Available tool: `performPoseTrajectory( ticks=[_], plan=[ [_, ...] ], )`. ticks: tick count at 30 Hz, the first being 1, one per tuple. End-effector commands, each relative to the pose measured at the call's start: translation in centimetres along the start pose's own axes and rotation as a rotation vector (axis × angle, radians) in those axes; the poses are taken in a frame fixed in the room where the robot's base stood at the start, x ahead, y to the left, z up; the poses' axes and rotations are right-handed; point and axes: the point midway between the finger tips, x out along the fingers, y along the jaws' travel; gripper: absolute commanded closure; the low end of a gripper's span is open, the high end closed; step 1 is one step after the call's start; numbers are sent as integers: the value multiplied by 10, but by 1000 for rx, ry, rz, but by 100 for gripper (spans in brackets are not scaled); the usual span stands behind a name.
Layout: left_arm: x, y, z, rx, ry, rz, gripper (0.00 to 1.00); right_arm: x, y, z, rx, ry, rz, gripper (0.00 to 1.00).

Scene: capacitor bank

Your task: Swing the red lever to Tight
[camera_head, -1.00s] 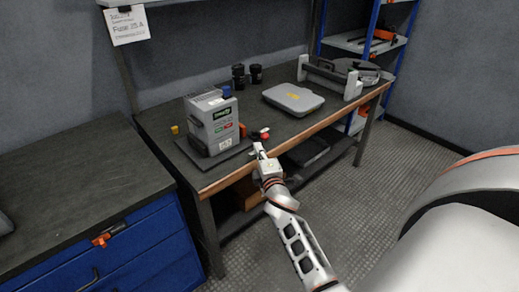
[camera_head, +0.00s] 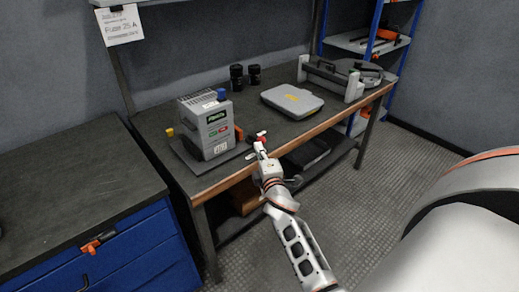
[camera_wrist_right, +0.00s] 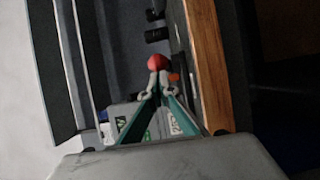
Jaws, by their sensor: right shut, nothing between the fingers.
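A grey box-shaped device (camera_head: 211,123) with a green label stands on a dark base plate near the workbench's front edge. The lever's red knob (camera_head: 262,140) shows just right of the device, by the front edge. My right gripper (camera_head: 259,146) is shut and empty, its tips right at the knob. In the right wrist view, the red knob (camera_wrist_right: 157,62) appears just beyond the closed fingertips (camera_wrist_right: 156,76). Whether they touch cannot be told. The lever's arm is mostly hidden, and no Tight mark can be read. My left gripper is not in view.
The workbench (camera_head: 166,118) also holds two black cylinders (camera_head: 246,75), a grey case (camera_head: 292,100) and a clamp-like frame (camera_head: 333,78) at the right. A blue drawer cabinet (camera_head: 112,254) stands at left. Open floor lies right of my arm.

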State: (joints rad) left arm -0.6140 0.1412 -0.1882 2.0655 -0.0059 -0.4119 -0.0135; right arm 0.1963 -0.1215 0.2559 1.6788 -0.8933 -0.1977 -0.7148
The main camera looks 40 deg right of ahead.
Motion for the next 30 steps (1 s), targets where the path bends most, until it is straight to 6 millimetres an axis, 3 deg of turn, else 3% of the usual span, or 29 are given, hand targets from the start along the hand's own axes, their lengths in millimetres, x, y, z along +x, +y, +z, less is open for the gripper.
performPoseTrajectory(
  ticks=[30],
  plan=[
    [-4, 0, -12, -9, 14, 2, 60, 1, 1, 9, -2, 82, 0, 100]
  ],
)
